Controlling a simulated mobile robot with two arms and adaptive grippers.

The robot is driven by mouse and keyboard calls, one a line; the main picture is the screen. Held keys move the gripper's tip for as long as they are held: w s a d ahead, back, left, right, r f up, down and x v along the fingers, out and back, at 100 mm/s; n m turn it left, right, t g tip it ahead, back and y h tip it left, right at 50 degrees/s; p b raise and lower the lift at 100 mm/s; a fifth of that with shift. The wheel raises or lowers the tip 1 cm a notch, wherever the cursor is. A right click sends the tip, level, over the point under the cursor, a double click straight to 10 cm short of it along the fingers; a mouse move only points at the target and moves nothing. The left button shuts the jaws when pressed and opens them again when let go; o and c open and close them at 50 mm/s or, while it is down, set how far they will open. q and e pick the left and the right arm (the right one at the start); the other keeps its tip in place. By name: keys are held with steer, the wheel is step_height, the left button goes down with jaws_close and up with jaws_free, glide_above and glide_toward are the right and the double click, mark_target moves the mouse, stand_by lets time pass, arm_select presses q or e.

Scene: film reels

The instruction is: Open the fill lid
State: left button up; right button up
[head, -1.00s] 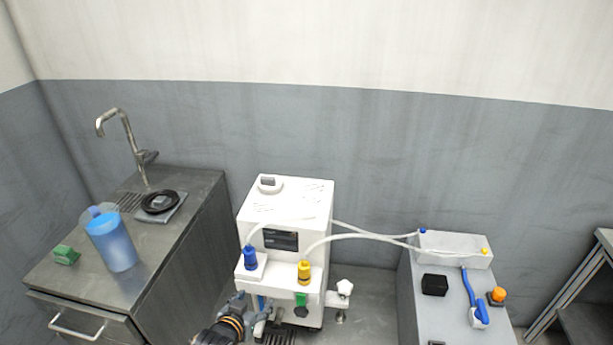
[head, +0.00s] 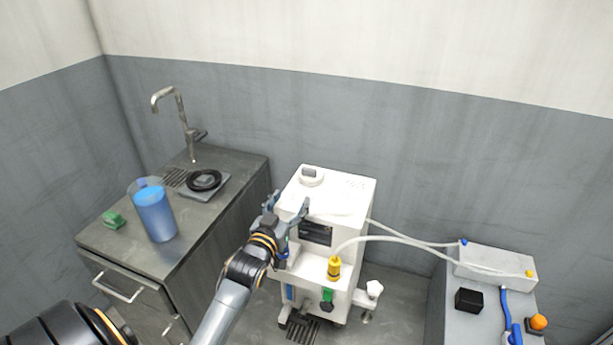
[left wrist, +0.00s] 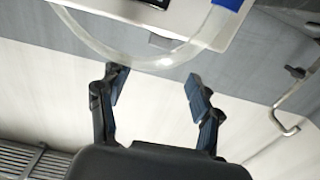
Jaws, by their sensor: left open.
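A white machine (head: 345,200) stands on the floor between the sink cabinet and the low grey bench. On its top, toward the back left, is a round white lid (head: 312,176) with a grey grip, lying flat on the top surface. My left gripper (head: 289,201) is open and empty in front of the machine's upper front left edge, below and apart from the lid. In the left wrist view its two fingers (left wrist: 157,78) are spread, with a clear hose (left wrist: 160,62) and a blue connector (left wrist: 230,4) beyond them. The lid cannot be made out there. My right gripper is not in view.
A yellow connector (head: 334,268) and hoses (head: 400,238) run from the machine's front to a white box (head: 495,262) on the right bench. A blue-filled jug (head: 154,212) and a faucet (head: 180,110) are on the left cabinet. The space above the machine is clear.

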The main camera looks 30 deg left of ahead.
mark_target(308, 172)
arm_select(q)
steer(key=x, duration=1.1)
steer(key=shift+w+p, duration=0.35)
steer(key=shift+c, duration=0.4)
steer(key=shift+a+r, duration=0.1)
jaws_close()
